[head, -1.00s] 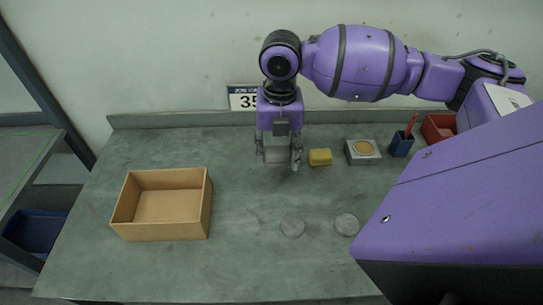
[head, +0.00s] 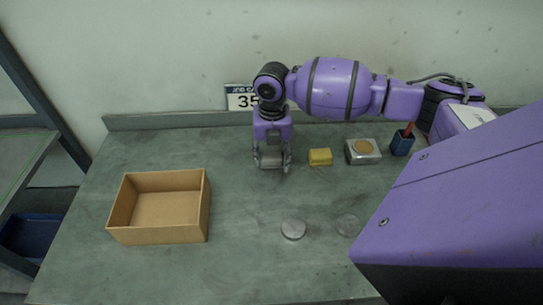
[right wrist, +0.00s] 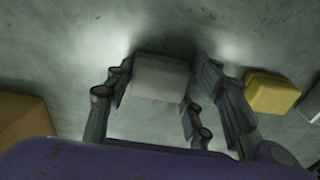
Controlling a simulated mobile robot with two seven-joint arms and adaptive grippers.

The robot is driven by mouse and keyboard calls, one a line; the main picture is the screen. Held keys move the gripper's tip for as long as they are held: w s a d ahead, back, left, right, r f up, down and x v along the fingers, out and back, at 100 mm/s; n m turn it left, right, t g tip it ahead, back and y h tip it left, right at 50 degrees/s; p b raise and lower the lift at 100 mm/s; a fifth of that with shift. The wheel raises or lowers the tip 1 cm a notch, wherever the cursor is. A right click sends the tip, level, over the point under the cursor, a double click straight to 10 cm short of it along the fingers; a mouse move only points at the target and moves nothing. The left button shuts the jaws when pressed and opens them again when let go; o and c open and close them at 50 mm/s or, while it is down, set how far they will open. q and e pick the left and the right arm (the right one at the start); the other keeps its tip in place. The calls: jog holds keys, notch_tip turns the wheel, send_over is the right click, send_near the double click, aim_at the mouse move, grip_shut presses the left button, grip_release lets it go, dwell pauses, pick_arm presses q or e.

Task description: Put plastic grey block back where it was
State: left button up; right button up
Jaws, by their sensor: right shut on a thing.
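The grey plastic block (right wrist: 160,78) shows in the right wrist view between the two fingers of my right gripper (right wrist: 158,92), which is shut on it. In the head view my right gripper (head: 271,163) points down low at the back of the table, left of a yellow block (head: 320,157). The grey block is hard to make out there, mostly covered by the fingers. I cannot tell whether it touches the table top. My left gripper is not in view.
An open cardboard box (head: 160,236) stands on the left of the table (head: 240,265). Two round grey discs (head: 293,229) lie at the front. A metal block with a tan round top (head: 363,150) and a blue cup (head: 401,144) stand at the right back. The yellow block is close beside my gripper.

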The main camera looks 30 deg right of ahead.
aim_at(272, 156)
jog(key=o, duration=0.8)
jog(key=shift+f, duration=0.15)
jog(key=shift+c, duration=0.2)
jog(key=o, duration=0.4)
jog(key=shift+o, duration=0.2)
notch_tip(272, 156, up, 12)
jog(key=shift+r, duration=0.2)
